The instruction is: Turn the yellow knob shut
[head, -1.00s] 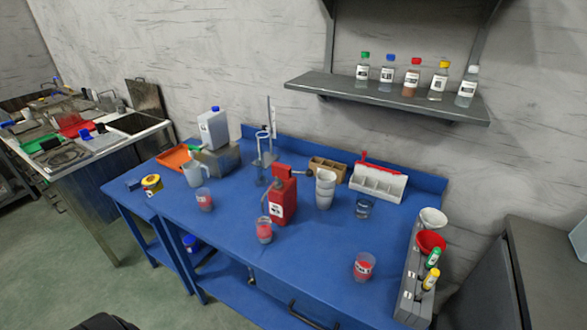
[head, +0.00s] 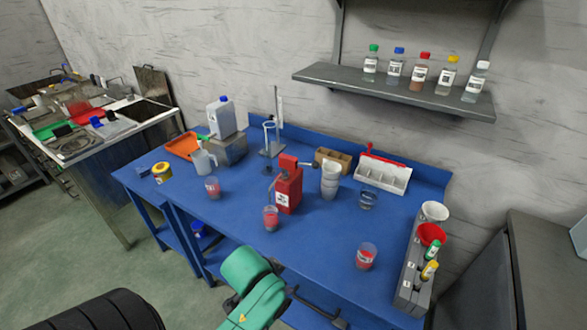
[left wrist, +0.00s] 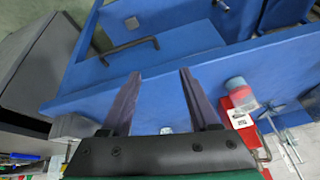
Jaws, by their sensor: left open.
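I cannot make out a yellow knob for certain in either view. A yellow round item with a dark label (head: 162,172) lies at the left end of the blue bench, too small to identify. A red canister (head: 288,188) with a grey spout stands mid-bench; a red body with a white label shows at the right in the left wrist view (left wrist: 237,112). My left gripper (left wrist: 156,73) is open and empty, its two dark fingers spread before the blue bench. In the head view its green arm is at bottom centre, fingers not discernible. My right gripper is out of view.
Beakers with red contents (head: 271,217) stand near the bench's front, another (head: 366,256) to the right. A grey rack (head: 411,280) with bottles and cups lines the right end. A wall shelf (head: 400,90) holds several bottles. The front-centre bench top (head: 310,240) is bare.

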